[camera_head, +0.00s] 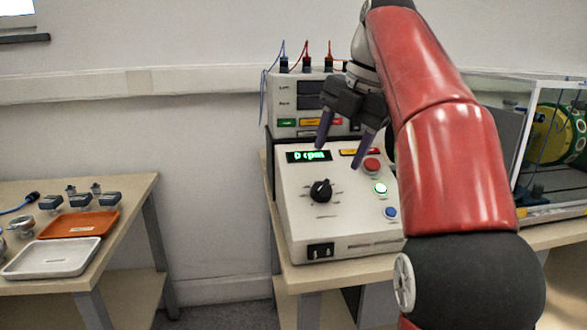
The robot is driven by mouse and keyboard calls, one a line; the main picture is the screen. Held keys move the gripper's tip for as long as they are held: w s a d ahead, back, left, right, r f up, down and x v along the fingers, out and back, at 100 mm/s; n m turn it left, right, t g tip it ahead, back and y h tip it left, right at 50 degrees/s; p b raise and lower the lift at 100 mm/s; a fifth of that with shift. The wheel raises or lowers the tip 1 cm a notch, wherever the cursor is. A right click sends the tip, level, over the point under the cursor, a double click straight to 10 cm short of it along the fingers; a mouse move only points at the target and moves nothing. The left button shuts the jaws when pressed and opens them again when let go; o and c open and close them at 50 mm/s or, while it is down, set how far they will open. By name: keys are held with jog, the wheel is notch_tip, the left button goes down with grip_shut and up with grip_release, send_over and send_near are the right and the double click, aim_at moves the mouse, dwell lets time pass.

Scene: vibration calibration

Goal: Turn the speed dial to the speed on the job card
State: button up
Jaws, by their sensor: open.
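The speed dial (321,190) is a black knob on the sloped front of a pale control box (295,215), with small marks around it. A green lit display (308,156) above it seems to read "0 rpm". My gripper (339,157) is open and empty. It hangs over the upper part of the box, above and to the right of the dial, apart from it. I see no job card that I can make out.
A second instrument with cables (301,101) stands behind. A clear-sided enclosure (548,150) is at right. The left table holds an orange tray (52,233) and a white tray (30,272).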

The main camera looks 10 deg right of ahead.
aim_at(325, 183)
jog(key=b+x, duration=0.2)
jog(key=x, duration=0.5)
jog(key=shift+w+a+f, duration=0.15)
jog(key=shift+f, duration=0.1)
jog(key=shift+c, duration=0.4)
jog(key=c, duration=0.9)
